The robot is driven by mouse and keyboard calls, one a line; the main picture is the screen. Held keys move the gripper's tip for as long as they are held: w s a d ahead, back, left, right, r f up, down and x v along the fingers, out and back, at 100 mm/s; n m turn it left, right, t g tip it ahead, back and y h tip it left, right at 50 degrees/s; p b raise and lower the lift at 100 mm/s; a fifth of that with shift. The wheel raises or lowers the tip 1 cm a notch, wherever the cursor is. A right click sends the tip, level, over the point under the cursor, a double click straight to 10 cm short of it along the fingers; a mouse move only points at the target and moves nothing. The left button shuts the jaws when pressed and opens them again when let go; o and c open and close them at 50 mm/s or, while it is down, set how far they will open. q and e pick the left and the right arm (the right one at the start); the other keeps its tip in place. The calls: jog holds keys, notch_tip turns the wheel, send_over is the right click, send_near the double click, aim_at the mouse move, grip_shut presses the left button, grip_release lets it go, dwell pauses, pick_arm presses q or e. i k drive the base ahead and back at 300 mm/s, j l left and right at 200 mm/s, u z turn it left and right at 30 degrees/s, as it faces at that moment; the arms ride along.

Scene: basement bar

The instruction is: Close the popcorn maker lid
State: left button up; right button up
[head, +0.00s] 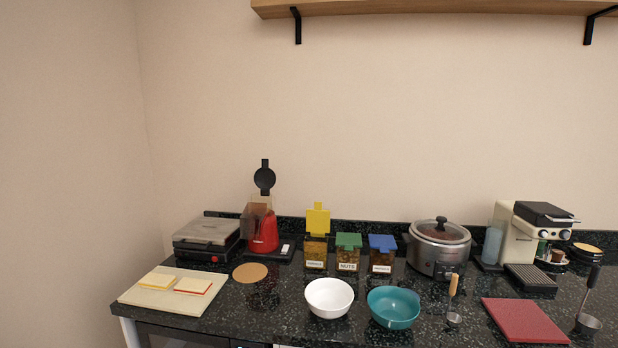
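The popcorn maker (264,232) is a small red machine with a brownish see-through front part, standing at the back left of the dark counter. Its round black lid (265,179) stands upright above the body, so it is open. Neither of my grippers shows in the head view.
A sandwich press (207,239) stands close to its left. Containers with yellow (318,220), green (348,241) and blue (382,243) lids stand to its right. A round cork mat (250,272), a white bowl (329,297) and a teal bowl (393,306) are in front. A shelf (430,8) hangs above.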

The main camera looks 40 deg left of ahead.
aim_at(265, 178)
jog(key=u, duration=1.65)
jog(key=i+l+u, duration=0.15)
jog(key=i+l, duration=0.4)
jog(key=i, duration=0.15)
